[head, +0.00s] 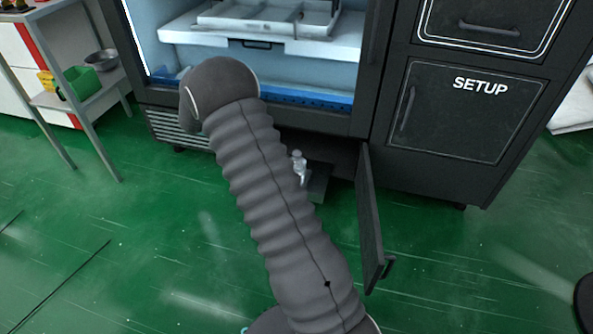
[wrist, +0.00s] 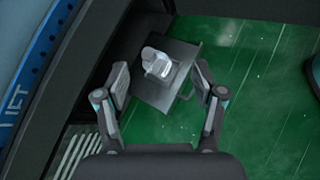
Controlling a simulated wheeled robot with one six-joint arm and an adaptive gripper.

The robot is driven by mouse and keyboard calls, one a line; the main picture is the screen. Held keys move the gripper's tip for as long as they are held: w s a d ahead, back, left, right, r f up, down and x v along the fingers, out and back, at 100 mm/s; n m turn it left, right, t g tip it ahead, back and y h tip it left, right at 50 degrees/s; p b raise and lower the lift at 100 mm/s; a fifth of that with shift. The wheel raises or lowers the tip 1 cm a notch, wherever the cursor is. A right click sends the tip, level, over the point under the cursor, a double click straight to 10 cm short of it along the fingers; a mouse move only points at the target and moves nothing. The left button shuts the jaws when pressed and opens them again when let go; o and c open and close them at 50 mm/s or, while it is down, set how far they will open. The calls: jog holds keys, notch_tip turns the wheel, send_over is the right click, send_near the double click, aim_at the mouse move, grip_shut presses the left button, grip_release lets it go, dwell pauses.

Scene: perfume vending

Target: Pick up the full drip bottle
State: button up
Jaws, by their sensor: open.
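The drip bottle (head: 299,166) is a small, pale, clear bottle. It stands on a dark pull-out tray (head: 318,186) low in the opening of the black cabinet. Its fill level is too small to tell. In the wrist view the bottle (wrist: 157,64) is ahead of my gripper (wrist: 161,84), roughly between the two spread fingers. My gripper is open and empty, and I see no contact with the bottle. In the head view my arm hides the gripper.
The lower cabinet door (head: 370,220) stands open to the right of the tray. A blue-edged shelf (head: 310,99) is above the opening. The SETUP drawer (head: 465,110) is shut. The green floor (head: 450,270) in front is clear. A side shelf with a green bin (head: 80,82) stands at left.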

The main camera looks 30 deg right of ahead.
jog(key=w+d+f+n+h+b, duration=0.1)
jog(key=w+f+n+h, duration=0.15)
jog(key=f, duration=0.55)
jog(key=w+d+f+n+h, duration=0.1)
jog(key=w+d+f+n, duration=0.15)
jog(key=f, duration=0.55)
send_near(297, 153)
jog(key=d+f, duration=0.2)
jog(key=d, duration=0.2)
jog(key=shift+t, duration=0.3)
jog(key=shift+s+x, duration=0.15)
jog(key=shift+x, duration=1.3)
jog(key=shift+s+x, duration=0.15)
jog(key=shift+x, duration=1.35)
jog(key=shift+r, duration=0.2)
grip_shut()
